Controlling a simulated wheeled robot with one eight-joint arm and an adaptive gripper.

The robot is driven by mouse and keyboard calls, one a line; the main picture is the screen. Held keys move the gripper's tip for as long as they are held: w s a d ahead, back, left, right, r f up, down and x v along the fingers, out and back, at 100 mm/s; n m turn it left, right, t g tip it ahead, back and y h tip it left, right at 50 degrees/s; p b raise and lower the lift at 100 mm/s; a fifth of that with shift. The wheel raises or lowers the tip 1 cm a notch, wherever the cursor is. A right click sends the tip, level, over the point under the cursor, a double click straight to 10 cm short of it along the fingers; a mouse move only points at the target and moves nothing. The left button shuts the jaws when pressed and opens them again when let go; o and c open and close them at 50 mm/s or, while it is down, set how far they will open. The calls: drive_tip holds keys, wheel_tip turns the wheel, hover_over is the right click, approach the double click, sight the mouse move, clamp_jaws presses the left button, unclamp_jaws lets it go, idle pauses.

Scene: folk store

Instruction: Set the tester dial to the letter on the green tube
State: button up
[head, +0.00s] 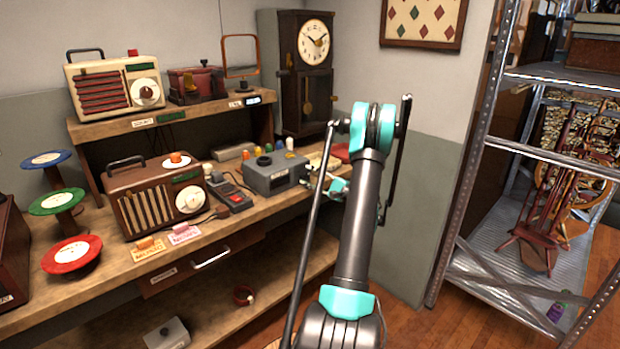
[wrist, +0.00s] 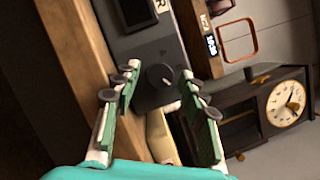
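The tester (head: 275,175) is a grey box with a dark display, standing on the workbench in the head view. In the wrist view its grey panel (wrist: 147,45) has a dark round dial (wrist: 160,79) with a light mark, and a white letter that looks like R beside the display. My gripper (wrist: 158,74) is open, with its fingertips on either side of the dial; I cannot tell whether they touch it. In the head view my gripper (head: 326,186) is at the tester's right side, partly hidden by my arm. A small green tube (head: 279,145) stands behind the tester; no letter on it is readable.
An orange tube (head: 268,148) and a white tube (head: 290,144) stand beside the green one. A brown radio (head: 150,205) and a handheld meter (head: 232,194) are left of the tester. A pendulum clock (head: 304,75) stands behind. A metal shelf (head: 545,150) is at right.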

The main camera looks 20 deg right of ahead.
drive_tip(key=shift+s, duration=0.1)
drive_tip(key=v, duration=1.2)
idle(0.4)
